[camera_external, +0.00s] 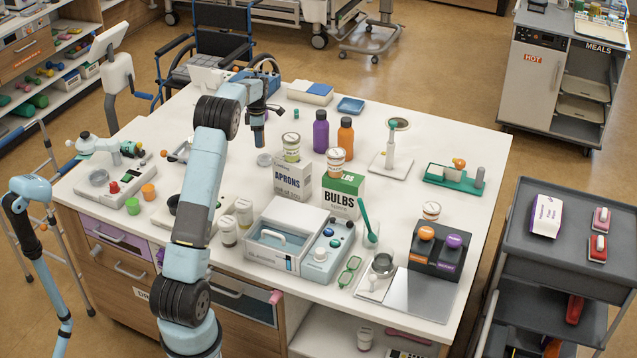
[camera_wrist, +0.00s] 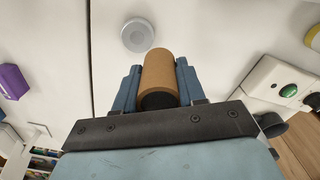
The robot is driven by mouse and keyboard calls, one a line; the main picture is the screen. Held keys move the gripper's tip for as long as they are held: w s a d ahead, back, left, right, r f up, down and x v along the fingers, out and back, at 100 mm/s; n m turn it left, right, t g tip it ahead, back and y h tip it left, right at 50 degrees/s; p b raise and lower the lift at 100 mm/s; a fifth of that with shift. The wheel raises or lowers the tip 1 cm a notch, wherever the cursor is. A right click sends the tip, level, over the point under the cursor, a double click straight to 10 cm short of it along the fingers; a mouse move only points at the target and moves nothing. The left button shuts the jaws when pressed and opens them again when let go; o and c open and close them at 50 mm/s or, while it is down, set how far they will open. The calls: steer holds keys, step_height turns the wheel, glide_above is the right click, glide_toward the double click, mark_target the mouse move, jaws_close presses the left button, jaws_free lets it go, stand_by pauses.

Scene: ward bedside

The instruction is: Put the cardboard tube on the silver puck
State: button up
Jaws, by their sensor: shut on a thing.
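The cardboard tube (camera_wrist: 160,72) is brown, with a dark open end facing the wrist camera. My gripper (camera_wrist: 158,82) is shut on it, one blue finger on each side. In the outside view my gripper (camera_external: 257,138) points down above the white table top, and I cannot make out the tube there. The silver puck (camera_wrist: 138,35) is a round grey disc lying bare on the table, just beyond the tube in the wrist view. It also shows in the outside view (camera_external: 264,159), slightly below and right of my gripper. The tube appears apart from the puck.
A jar (camera_external: 291,148) on the APRONS box (camera_external: 292,180) stands close to the puck's right. Purple (camera_external: 321,131) and orange (camera_external: 345,134) bottles stand farther right. A panel with a green button (camera_wrist: 288,91) is at the wrist view's right.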

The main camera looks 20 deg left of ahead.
steer(key=w+f, duration=0.2)
steer(key=f, duration=0.1)
steer(key=w+f, duration=0.1)
steer(key=shift+w+a+f, duration=0.25)
steer(key=shift+w+a, duration=0.05)
steer(key=shift+a, duration=0.05)
steer(key=shift+w+f, duration=0.15)
steer(key=shift+f, duration=1.5)
steer(key=o, duration=1)
steer(key=shift+f, duration=0.1)
step_height(320, 180, up, 12)
steer(key=shift+r, duration=0.2)
